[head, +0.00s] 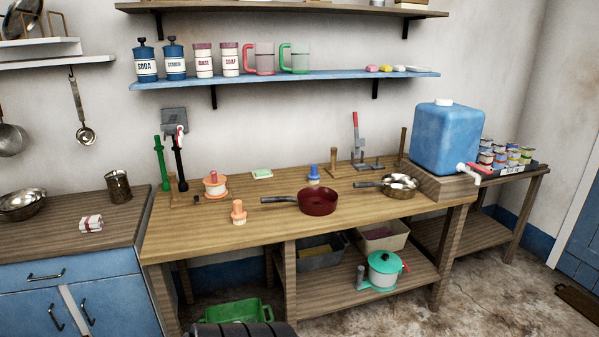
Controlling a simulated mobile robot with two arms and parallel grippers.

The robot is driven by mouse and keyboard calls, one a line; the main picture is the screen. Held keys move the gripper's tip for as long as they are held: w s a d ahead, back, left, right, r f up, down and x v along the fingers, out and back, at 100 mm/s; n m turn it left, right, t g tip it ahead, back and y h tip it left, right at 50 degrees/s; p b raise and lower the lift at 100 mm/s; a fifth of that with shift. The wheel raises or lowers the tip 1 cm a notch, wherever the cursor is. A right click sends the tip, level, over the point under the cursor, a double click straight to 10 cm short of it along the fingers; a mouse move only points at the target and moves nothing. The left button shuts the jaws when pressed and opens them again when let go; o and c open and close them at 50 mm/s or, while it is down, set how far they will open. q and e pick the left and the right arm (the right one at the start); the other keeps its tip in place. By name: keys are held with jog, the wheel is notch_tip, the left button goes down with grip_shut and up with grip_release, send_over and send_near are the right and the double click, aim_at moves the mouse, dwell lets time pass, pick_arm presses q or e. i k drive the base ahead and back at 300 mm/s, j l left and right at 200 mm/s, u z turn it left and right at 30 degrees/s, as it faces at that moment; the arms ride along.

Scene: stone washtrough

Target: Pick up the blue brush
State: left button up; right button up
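A small blue knobbed thing (314,174), which looks like the blue brush, stands upright on the wooden worktop (200,240) towards its back edge. It is behind the dark red pan (318,202) and to the right of a green-and-white block (262,174). Its lower part is too small to make out clearly. Nothing touches it that I can see. Neither of my grippers shows in the head view.
An orange-topped brush-like thing (238,212) stands near the worktop's front. A metal pan (400,186) sits right of the red pan, and a wooden stand (334,163) is behind. A blue shelf (290,79) hangs above. The worktop's front left is clear.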

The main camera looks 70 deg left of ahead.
aim_at(313, 177)
jog(key=i+j+u, duration=0.1)
jog(key=i+u, duration=0.35)
jog(key=i+l+u, duration=0.1)
jog(key=i+u, duration=0.4)
jog(key=i+l+u, duration=0.3)
jog(key=i+u, duration=0.15)
jog(key=i, duration=0.05)
